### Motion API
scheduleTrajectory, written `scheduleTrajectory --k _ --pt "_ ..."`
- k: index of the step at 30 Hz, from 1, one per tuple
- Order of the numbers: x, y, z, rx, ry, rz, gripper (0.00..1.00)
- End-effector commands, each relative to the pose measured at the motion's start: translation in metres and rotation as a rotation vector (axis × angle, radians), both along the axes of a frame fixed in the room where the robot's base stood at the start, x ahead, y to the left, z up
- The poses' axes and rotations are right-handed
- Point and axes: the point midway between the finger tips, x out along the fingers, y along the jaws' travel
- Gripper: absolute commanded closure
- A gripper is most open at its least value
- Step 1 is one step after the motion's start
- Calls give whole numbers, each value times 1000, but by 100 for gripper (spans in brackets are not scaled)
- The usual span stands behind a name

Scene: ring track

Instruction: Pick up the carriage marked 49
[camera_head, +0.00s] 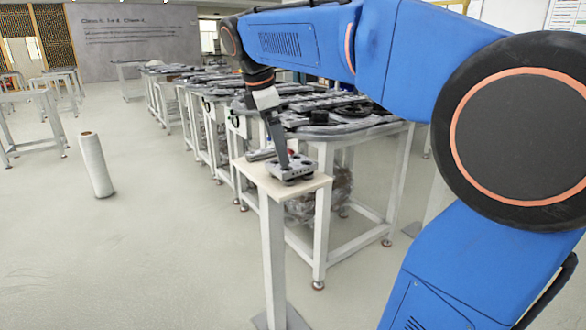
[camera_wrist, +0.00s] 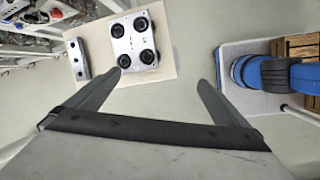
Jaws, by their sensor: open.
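A grey metal carriage (camera_head: 296,169) with several dark round rollers sits on a small pale stand top (camera_head: 250,170). It also shows in the wrist view as a silver plate (camera_wrist: 135,27) with black wheels, near the top. No number is legible on it. My gripper (camera_wrist: 158,78) is open, with nothing between its fingers. The left fingertip lies close to the carriage's lower edge in the picture; the right one is off to its right. I cannot tell whether they touch. In the head view my gripper (camera_head: 283,163) reaches down at the carriage's far side.
A smaller metal block (camera_wrist: 76,60) with dark holes lies left of the carriage, at the stand's edge. Behind the stand, long tables (camera_head: 345,130) carry dark track parts. A white roll (camera_head: 95,165) stands on the open floor at the left.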

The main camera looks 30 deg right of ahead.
Motion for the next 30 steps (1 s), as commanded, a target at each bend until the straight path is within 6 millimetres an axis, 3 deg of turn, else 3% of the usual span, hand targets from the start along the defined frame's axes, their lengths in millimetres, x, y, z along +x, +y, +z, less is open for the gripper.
scheduleTrajectory --k 1,6,14,19,30 --pt "15 -4 8 -21 32 47 0" --pt "51 -14 31 -80 139 202 0" --pt "74 -22 45 -114 219 309 0" --pt "74 -29 29 -116 225 314 0" --pt "75 -54 -32 -114 224 313 0"
